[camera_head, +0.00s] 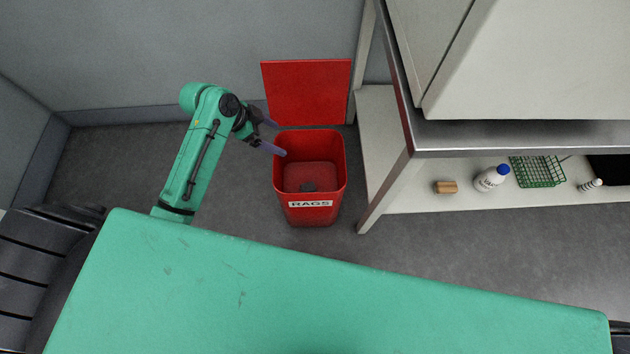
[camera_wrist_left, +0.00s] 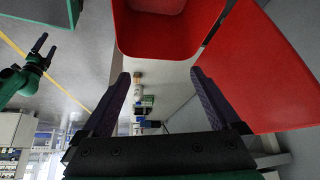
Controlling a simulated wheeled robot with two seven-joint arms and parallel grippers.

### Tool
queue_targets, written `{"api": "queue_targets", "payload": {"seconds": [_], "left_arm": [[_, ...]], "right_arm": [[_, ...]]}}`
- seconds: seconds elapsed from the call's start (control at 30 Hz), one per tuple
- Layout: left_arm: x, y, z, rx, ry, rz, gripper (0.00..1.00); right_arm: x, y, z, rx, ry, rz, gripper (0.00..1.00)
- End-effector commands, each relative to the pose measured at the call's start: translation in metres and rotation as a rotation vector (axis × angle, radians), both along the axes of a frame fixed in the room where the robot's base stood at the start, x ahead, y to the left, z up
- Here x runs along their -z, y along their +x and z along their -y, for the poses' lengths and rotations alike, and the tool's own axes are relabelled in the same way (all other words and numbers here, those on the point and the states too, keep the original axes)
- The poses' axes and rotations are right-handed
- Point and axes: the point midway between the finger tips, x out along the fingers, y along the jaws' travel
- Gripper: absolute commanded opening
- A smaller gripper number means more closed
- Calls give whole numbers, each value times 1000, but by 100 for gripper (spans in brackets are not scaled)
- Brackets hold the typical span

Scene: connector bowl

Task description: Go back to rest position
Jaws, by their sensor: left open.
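My left gripper (camera_head: 278,137) is open and empty beside the upper left rim of the red bin (camera_head: 310,212) labelled RAGS. One fingertip reaches the rim in the picture; I cannot tell whether it touches. In the left wrist view the open fingers of my left gripper (camera_wrist_left: 160,82) frame empty space, with the red bin (camera_wrist_left: 165,30) ahead. My right gripper (camera_wrist_left: 44,47) shows at the left of that view, its two fingers apart with nothing between them. It is outside the head view.
The bin's red lid (camera_head: 308,92) stands open against the wall. Right of the bin is a metal-topped bench (camera_head: 520,138); its lower shelf (camera_head: 400,195) holds a brown block (camera_head: 446,187), a white bottle (camera_head: 488,180) and a green basket (camera_head: 537,171). Floor left of the bin is clear.

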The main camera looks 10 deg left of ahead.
Motion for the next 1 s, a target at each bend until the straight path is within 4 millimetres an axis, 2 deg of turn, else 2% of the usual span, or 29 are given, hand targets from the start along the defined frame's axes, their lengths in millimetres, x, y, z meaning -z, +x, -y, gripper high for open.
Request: {"api": "queue_targets", "payload": {"seconds": [0.47, 0.57, 0.7, 1.0], "left_arm": [[2, -2, 1, -10, 3, -7, 96], [10, -19, 2, -86, 31, -51, 96], [17, -57, -2, -299, 95, -130, 96], [-1, -122, -27, -778, 173, -204, 96]], "right_arm": [[0, 0, -1, 1, 1, 0, 84], [0, 0, -1, 2, 1, 0, 84], [0, 1, -1, 2, 1, 1, 84], [0, 1, 0, 2, 0, 1, 84]]}}
